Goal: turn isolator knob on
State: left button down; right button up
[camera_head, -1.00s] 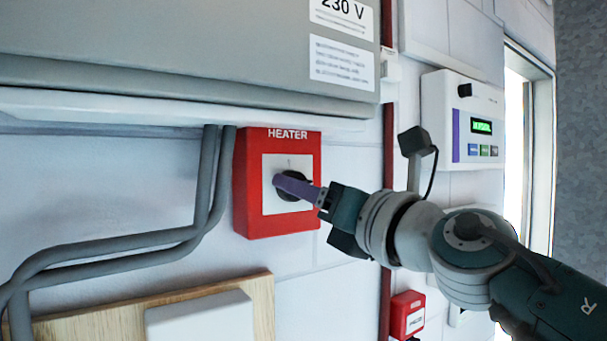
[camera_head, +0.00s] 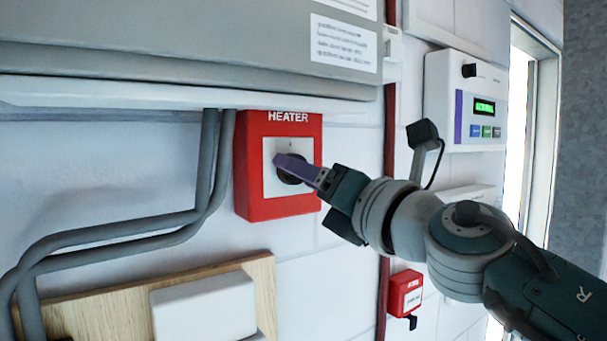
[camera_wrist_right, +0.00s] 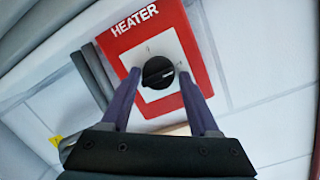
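The isolator is a red box (camera_head: 277,212) marked HEATER on the white wall, with a pale plate and a round black knob (camera_head: 290,178). My right gripper (camera_head: 288,165) is at the knob. One finger partly hides the plate's right side. My left gripper is out of view.
A grey cabinet (camera_head: 190,60) overhangs the isolator. Grey cables (camera_head: 120,238) run down on its left. A wooden board (camera_head: 100,310) with a white box is below. A control panel (camera_head: 466,105) and a small red box (camera_head: 406,292) are to the right.

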jog(key=shift+o, duration=1.4)
jog(key=p+v, duration=0.2)
jog(key=v, duration=0.8)
